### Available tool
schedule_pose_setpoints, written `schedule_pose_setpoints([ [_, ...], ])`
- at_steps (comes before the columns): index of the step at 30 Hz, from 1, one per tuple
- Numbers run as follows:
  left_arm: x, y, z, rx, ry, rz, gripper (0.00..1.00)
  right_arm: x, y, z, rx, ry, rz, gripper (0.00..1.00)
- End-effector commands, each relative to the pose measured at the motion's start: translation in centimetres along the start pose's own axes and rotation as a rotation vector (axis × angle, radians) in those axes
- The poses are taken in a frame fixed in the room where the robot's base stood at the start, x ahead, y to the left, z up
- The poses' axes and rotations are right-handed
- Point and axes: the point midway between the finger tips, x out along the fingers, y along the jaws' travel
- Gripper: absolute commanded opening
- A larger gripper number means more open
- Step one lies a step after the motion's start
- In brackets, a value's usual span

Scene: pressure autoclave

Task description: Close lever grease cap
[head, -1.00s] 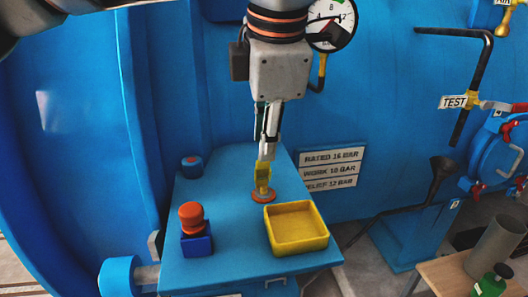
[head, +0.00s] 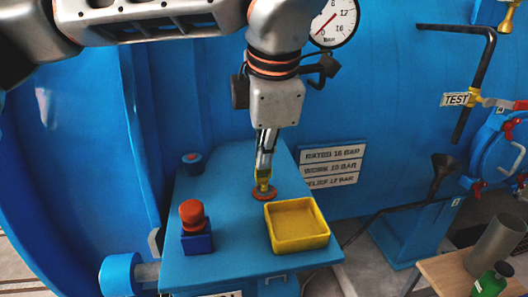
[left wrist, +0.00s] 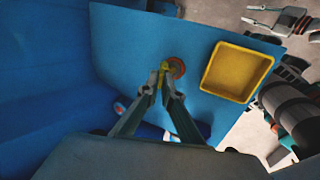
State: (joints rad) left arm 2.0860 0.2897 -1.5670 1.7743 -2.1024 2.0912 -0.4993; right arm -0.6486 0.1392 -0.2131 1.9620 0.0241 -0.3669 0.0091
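A small yellow lever piece (head: 263,178) stands on an orange-red round cap (head: 264,194) on the blue tabletop (head: 235,235); I take this to be the lever grease cap. My left gripper (head: 264,170) points down over it, and its fingertips meet the yellow piece. In the left wrist view the fingers (left wrist: 162,84) close in around the yellow piece (left wrist: 164,69), with the orange-red cap (left wrist: 176,68) just beside it. The fingers hide part of the lever, so its exact angle is unclear. A grey jointed part at top right (left wrist: 284,20) may be my right gripper.
A yellow tray (head: 297,247) stands close to the right of the cap. A red knob on a blue block (head: 196,240) stands at front left. A small blue knob (head: 192,164) is behind it. The blue vessel wall rises behind the table.

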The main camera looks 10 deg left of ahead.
Motion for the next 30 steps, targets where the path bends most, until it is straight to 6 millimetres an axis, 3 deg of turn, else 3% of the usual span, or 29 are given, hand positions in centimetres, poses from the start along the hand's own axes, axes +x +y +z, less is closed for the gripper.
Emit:
schedule_pose_setpoints([
  [8,0.2,-0.5,0.0,0.003,0.0,0.063,0.0,0.6,-0.1,1.0,0.0,-0.002,0.0,0.22],
  [24,0.9,-3.0,0.0,0.006,0.002,0.438,0.0,2.9,-1.3,7.0,0.007,-0.042,-0.011,0.22],
  [30,1.1,-3.6,0.1,0.005,0.001,0.544,0.0,3.3,-1.2,7.7,-0.005,-0.047,-0.006,0.22],
])
